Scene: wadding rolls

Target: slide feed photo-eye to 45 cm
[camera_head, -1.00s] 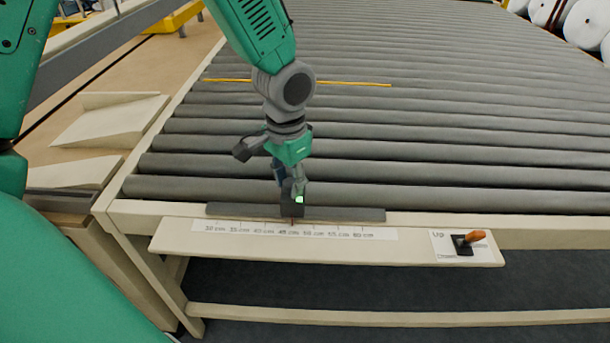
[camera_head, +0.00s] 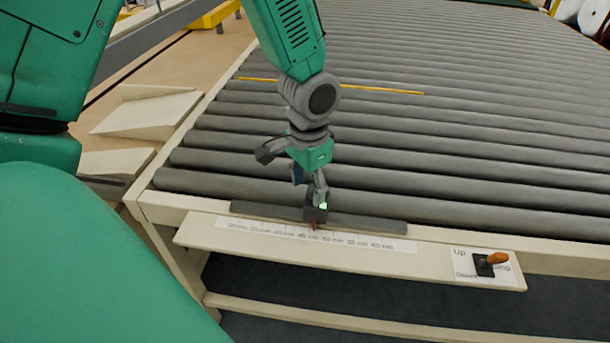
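The feed photo-eye (camera_head: 314,214) is a small dark block with a lit green spot, sitting on a dark grey rail (camera_head: 368,224) along the conveyor's front edge. Below it is a white scale strip (camera_head: 398,245) with printed cm labels. The photo-eye's small reddish pointer is close to the 45 cm label, perhaps slightly right of it. My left gripper (camera_head: 309,182) points down at the photo-eye from above, one finger at its top. The fingers partly hide each other, so their grip on the block is unclear. My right gripper is out of view.
White rolls (camera_head: 567,10) stand at the far right.

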